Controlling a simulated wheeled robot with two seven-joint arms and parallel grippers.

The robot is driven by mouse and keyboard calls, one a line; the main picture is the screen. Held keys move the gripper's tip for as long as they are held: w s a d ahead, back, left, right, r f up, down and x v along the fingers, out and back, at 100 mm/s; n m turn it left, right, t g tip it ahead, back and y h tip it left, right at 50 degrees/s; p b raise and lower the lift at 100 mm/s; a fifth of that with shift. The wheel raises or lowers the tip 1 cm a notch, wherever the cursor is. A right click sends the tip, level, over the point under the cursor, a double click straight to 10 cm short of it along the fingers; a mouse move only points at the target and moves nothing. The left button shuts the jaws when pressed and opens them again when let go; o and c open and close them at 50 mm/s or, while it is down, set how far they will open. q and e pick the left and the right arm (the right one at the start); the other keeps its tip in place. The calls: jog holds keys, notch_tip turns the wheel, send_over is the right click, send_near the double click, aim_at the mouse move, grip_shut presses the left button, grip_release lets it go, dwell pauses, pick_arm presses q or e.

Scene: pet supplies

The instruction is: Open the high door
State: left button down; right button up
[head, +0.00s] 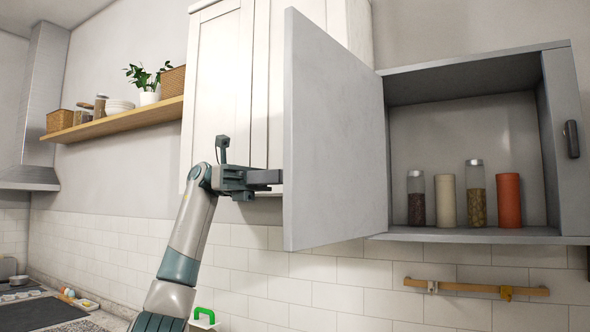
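The high grey wall cabinet (470,60) is at the right of the head view. Its left door (335,130) is swung wide open to the left, exposing the inside. A grey panel (568,100) with a dark handle (572,138) stands at the cabinet's right side, cut off by the picture edge. My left gripper (268,180) is at the left, outer edge of the open door. Its fingertips meet or pass behind that edge; I cannot tell whether they touch it. The finger gap is not clear. My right gripper is out of view.
Several jars and cylinders, including a red one (508,200), stand inside the cabinet. A white cupboard (222,90) hangs behind the open door. A wooden shelf (125,117) is at left, and a wooden rail (475,287) is below the cabinet.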

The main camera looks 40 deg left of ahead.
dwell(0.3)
pick_arm(q)
jog(key=c, duration=1.8)
grip_release()
jog(key=shift+a, duration=0.2)
jog(key=s+a+p, duration=0.1)
jog(key=a+p, duration=0.3)
jog(key=a, duration=0.1)
jog(key=s+a+p, duration=0.1)
jog(key=a+p, duration=0.3)
jog(key=a, duration=0.2)
jog(key=s+a+p, duration=0.1)
jog(key=a+p, duration=0.4)
jog(key=a, duration=0.1)
